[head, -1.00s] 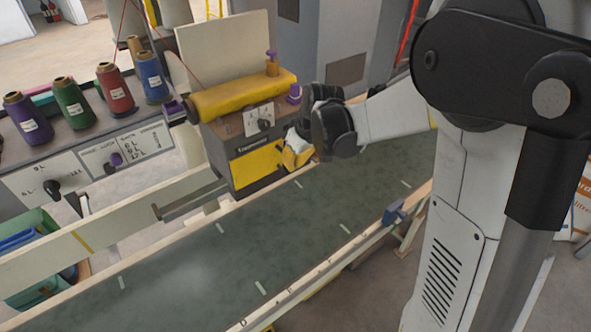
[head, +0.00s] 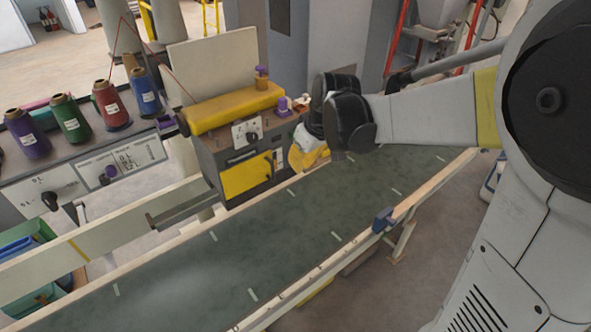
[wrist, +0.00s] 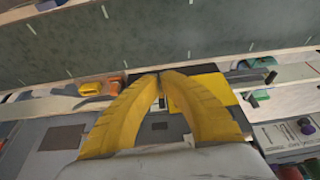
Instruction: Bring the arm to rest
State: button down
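My arm reaches in from the right in the head view, with its black wrist joint above the far side of the conveyor (head: 265,235). My gripper (head: 312,158) has yellow fingers, partly hidden behind the wrist joint, just right of the yellow-topped machine (head: 245,172). In the wrist view the two yellow fingers (wrist: 159,77) come together at their tips with nothing between them. The machine's yellow panel (wrist: 205,90) shows behind the right finger. I cannot tell from the head view how far the fingers are from the machine.
Thread spools (head: 110,103) stand on a grey cabinet at the left. A red ladder-like frame (head: 397,45) stands at the back right. The belt is clear.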

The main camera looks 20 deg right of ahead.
jog(key=s+a+m+t+b, duration=0.1)
jog(key=s+m+b, duration=0.1)
jog(key=s, duration=0.7)
jog(key=s+a+f+m+t+h+b, duration=0.1)
jog(key=s+b, duration=0.3)
jog(key=s, duration=0.6)
jog(key=shift+s+a+f+m+t+h+b, duration=0.3)
jog(key=shift+a+m+t, duration=0.2)
jog(key=shift+m+t, duration=0.1)
